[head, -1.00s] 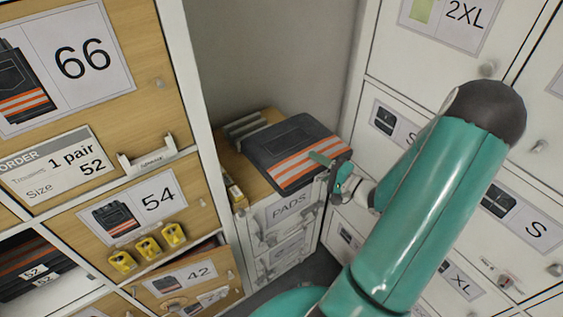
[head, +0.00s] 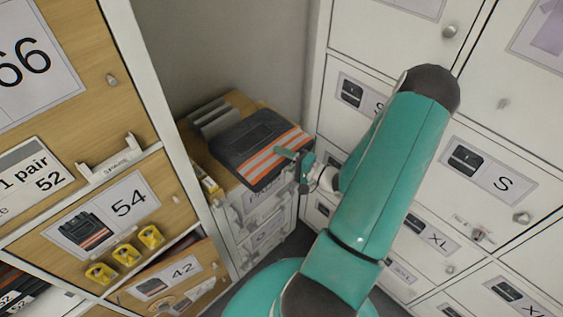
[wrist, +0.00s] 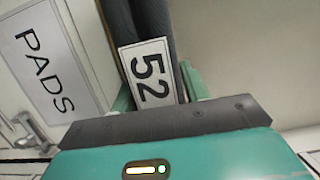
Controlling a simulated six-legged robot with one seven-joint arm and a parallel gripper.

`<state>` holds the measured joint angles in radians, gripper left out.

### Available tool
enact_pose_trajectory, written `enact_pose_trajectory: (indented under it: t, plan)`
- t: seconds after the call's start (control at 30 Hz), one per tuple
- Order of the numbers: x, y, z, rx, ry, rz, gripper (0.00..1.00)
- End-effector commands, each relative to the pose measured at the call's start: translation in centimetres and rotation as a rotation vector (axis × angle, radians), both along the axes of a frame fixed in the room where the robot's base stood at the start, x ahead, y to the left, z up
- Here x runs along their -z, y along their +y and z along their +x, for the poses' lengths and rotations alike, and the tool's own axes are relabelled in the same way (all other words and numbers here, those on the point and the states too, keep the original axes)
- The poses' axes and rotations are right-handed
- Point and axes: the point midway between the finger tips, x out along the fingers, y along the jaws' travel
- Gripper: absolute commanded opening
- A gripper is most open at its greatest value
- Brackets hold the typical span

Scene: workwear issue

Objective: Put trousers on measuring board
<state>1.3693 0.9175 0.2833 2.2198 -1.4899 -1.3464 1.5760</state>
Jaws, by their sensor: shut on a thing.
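Folded dark grey trousers (head: 240,138) with orange and pale stripes lie flat over the wooden top of the PADS cabinet (head: 222,178) in the head view. I cannot tell whether they rest on it or hang just above. My gripper (head: 297,160) is shut on their right, striped end. In the wrist view the trousers (wrist: 155,20) show edge-on between my fingers (wrist: 158,92), with a white tag (wrist: 148,70) reading 52. I cannot make out a measuring board for certain; the trousers hide much of the top.
Grey upright ridges (head: 213,117) stand behind the trousers. A wooden locker wall at left bears an order card (head: 35,178) reading 1 pair, 52, and yellow tags (head: 126,254) by the 54 door. The 42 flap (head: 165,285) leans outward. White lockers (head: 487,175) close off the right.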

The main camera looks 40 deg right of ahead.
Motion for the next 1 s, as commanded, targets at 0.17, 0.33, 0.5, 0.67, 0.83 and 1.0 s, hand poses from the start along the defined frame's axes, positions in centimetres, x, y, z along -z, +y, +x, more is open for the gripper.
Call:
enact_pose_trajectory:
  t: [0.17,0.33,0.5,0.67,0.83,1.0]
  plan:
    - [2.1,0.0,0.1,-0.001,-0.002,0.003,0.0]
    - [2.5,0.0,0.3,-0.001,-0.003,-0.001,0.0]
    - [2.5,0.0,0.3,-0.001,-0.003,-0.001,0.0]
    - [2.8,0.0,0.2,0.0,0.0,-0.001,0.55]
    - [2.8,0.0,0.2,0.0,0.0,0.0,0.67]
    - [2.8,0.0,0.2,0.0,0.0,-0.001,0.67]
